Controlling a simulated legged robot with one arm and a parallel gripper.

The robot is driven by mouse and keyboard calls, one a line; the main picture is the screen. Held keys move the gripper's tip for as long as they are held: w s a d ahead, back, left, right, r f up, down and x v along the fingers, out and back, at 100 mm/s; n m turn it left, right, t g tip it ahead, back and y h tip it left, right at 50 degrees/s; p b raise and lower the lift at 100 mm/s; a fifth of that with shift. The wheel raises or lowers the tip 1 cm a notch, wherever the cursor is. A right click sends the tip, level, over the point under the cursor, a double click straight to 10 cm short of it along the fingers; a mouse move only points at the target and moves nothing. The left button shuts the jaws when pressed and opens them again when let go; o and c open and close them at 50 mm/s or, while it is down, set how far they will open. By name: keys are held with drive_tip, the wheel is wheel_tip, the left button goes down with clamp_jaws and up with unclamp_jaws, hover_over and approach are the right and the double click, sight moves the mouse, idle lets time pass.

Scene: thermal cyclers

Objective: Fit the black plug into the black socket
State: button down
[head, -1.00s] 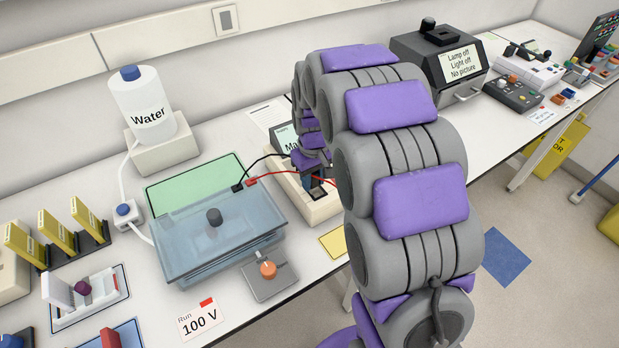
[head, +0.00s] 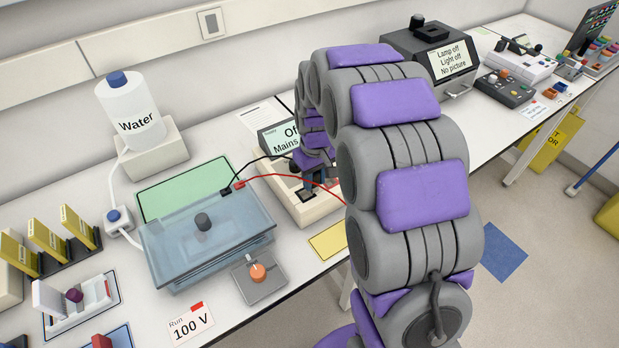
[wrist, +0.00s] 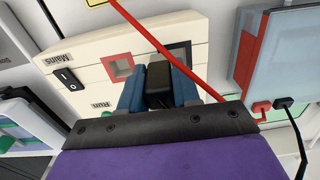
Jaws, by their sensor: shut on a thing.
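My gripper (wrist: 158,88) has blue fingers shut on the black plug (wrist: 157,74) in the wrist view. The plug is over the cream supply box (wrist: 88,70). The black-framed socket (wrist: 181,50) is just right of the plug, partly hidden by the red lead. The red-framed socket (wrist: 118,67) is to the left and looks empty. I cannot tell the plug's height above the box. In the head view my arm hides part of the supply box (head: 318,214), and the black lead (head: 262,158) runs from the tank toward my gripper.
The red lead (wrist: 160,45) crosses close over the plug and black socket. The blue-lidded tank (head: 200,240) stands left of the supply box. A Mains rocker switch (wrist: 66,78) is on the box. A yellow card (head: 328,242) lies in front of it.

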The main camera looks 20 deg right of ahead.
drive_tip(key=shift+a, duration=1.7)
drive_tip(key=shift+d+p, duration=0.45)
drive_tip(key=shift+d, duration=0.55)
drive_tip(key=shift+a, duration=0.35)
drive_tip(key=shift+d+f, duration=0.25)
drive_tip(key=shift+f, duration=0.25)
drive_tip(key=shift+a+r, duration=0.1)
drive_tip(key=shift+r, duration=0.05)
drive_tip(key=shift+r, duration=0.2)
drive_tip(key=shift+a+p, duration=0.25)
drive_tip(key=shift+p, duration=0.55)
idle(0.5)
